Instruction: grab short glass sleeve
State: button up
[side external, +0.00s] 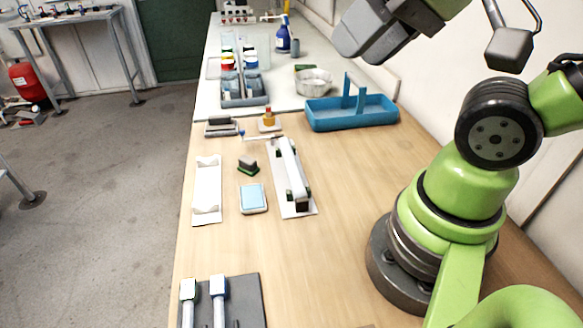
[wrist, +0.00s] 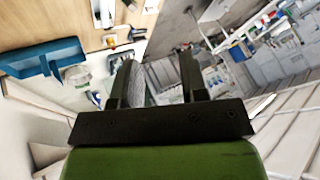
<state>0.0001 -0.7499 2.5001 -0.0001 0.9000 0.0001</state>
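My gripper (wrist: 156,76) shows in the wrist view with its two dark fingers wide apart and nothing between them. It is raised and tilted, well away from the bench items. I cannot pick out the short glass sleeve with certainty.
A long white-and-dark assembly (side external: 291,173) lies on a white sheet mid-bench. Around it are a blue-topped tray (side external: 252,198), a small dark-green block (side external: 248,166) and a blue handled caddy (side external: 350,112). Bottles stand farther back.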

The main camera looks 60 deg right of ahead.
jog(key=m+g+h, duration=0.4)
jog(key=g+h, duration=0.2)
jog(key=h, duration=0.1)
send_over(290, 162)
jog(key=a, duration=0.3)
jog(key=f, duration=2.4)
jog(key=shift+s+f, duration=0.15)
jog(key=shift+s, duration=0.15)
jog(key=shift+x, duration=2.95)
jog(key=shift+d, duration=0.15)
jog(key=c, duration=0.7)
